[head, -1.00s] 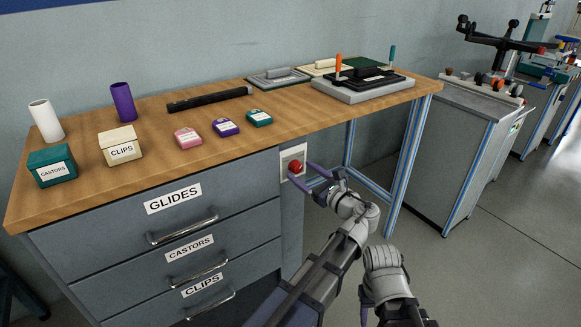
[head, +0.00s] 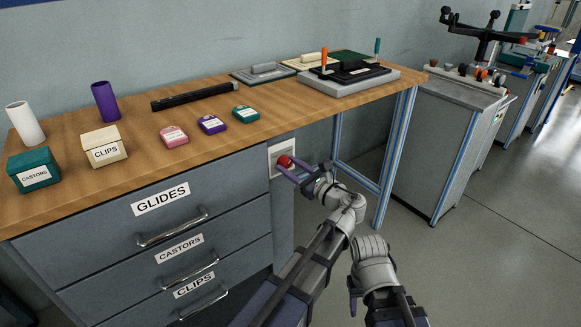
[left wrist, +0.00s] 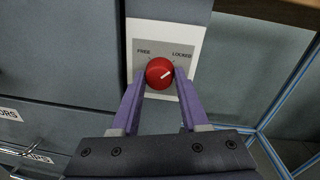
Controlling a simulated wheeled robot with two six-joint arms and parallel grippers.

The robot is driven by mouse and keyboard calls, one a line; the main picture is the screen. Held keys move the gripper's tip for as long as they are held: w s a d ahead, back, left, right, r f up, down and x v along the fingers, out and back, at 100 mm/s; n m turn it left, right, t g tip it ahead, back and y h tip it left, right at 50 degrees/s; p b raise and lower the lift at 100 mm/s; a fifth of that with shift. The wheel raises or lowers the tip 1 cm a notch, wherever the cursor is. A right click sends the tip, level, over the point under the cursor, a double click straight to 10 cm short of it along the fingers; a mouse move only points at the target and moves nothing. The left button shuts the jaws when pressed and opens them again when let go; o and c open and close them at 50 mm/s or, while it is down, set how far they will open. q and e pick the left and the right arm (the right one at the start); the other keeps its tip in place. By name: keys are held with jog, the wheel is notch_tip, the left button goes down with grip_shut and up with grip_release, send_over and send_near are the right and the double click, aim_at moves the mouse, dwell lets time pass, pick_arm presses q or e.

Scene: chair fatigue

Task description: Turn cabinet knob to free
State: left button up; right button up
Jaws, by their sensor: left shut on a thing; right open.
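The red cabinet knob (head: 285,161) sits on a pale plate (head: 274,158) at the right end of the grey drawer cabinet. In the left wrist view the knob (left wrist: 159,73) lies below the printed words FREE, at left, and LOCKED, at right. Its white mark points up and right, toward the LOCKED side. My left gripper (head: 293,168) is shut on the knob, with a purple finger on either side, as the left wrist view (left wrist: 160,85) shows. My right gripper (head: 354,298) is open and low at the bottom of the head view, apart from the cabinet.
The wooden worktop (head: 225,145) above holds small labelled boxes, two tubes, a black bar and flat tools. Drawers labelled GLIDES (head: 160,199), CASTORS and CLIPS are closed at left. A blue-edged bench leg (head: 398,150) stands right of the knob. Floor at right is clear.

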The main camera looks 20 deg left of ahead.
pick_arm(q)
grip_shut()
jog(key=n, duration=0.4)
jog(key=shift+r+p, duration=0.1)
jog(key=shift+p, duration=0.3)
jog(key=n, duration=0.4)
jog(key=shift+n+h+p, duration=0.3)
jog(key=shift+h, duration=0.1)
jog(key=n, duration=0.4)
jog(key=shift+s, duration=0.1)
jog(key=shift+n+h+p, duration=0.3)
jog(key=shift+n+h, duration=0.1)
jog(key=shift+n, duration=1.7)
jog(key=shift+a, duration=0.1)
jog(key=o, duration=1.2)
grip_release()
jog(key=shift+s, duration=0.1)
